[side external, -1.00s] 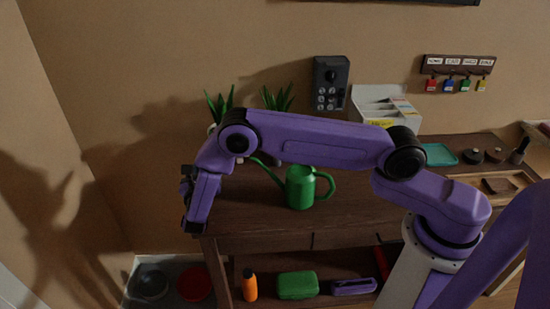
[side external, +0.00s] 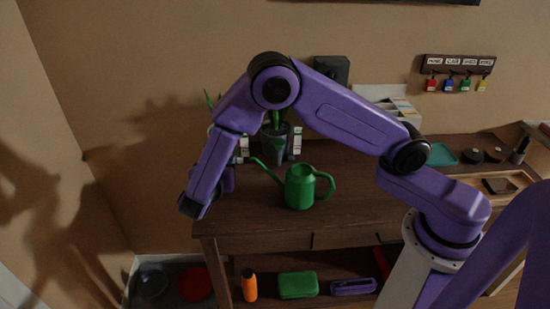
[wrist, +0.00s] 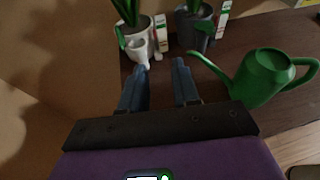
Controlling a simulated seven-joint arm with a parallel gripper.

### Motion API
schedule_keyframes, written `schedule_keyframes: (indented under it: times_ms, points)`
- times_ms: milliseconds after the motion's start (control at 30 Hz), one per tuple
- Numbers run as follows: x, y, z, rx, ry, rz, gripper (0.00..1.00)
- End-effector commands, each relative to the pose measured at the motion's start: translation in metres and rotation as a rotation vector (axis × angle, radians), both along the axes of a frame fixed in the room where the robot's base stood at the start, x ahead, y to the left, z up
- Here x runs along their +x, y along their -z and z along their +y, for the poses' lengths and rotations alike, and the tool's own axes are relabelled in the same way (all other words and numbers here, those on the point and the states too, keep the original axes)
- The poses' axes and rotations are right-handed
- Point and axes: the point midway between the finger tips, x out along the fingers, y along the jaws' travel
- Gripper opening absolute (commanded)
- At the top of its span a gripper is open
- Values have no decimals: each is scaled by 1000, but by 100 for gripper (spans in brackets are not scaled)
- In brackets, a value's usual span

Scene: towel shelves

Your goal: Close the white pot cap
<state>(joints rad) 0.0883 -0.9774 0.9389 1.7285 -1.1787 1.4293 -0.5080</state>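The white pot (wrist: 151,41) holds a green plant and stands at the top of the wrist view. In the side view my arm hides most of the pot. My gripper (wrist: 160,67) is open and empty, its two blue-grey fingers apart. They point toward the pots, with the left fingertip just below the white part; I cannot tell whether they touch.
A grey pot (wrist: 194,30) with a plant stands right of the white pot. A green watering can (side external: 300,188) is close on the right; its spout (wrist: 208,70) reaches toward my right finger. The wall is to the left.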

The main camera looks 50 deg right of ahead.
Motion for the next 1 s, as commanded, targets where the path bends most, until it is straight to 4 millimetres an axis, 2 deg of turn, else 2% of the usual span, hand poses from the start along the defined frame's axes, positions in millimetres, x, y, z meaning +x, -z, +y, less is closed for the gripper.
schedule_keyframes:
  times_ms: [500, 800, 1000]
  points:
    - [-63, -34, -26, 323, 181, -16, 31]
    - [-103, -48, -39, 502, 288, -20, 31]
    - [-121, -52, -45, 579, 337, -20, 31]
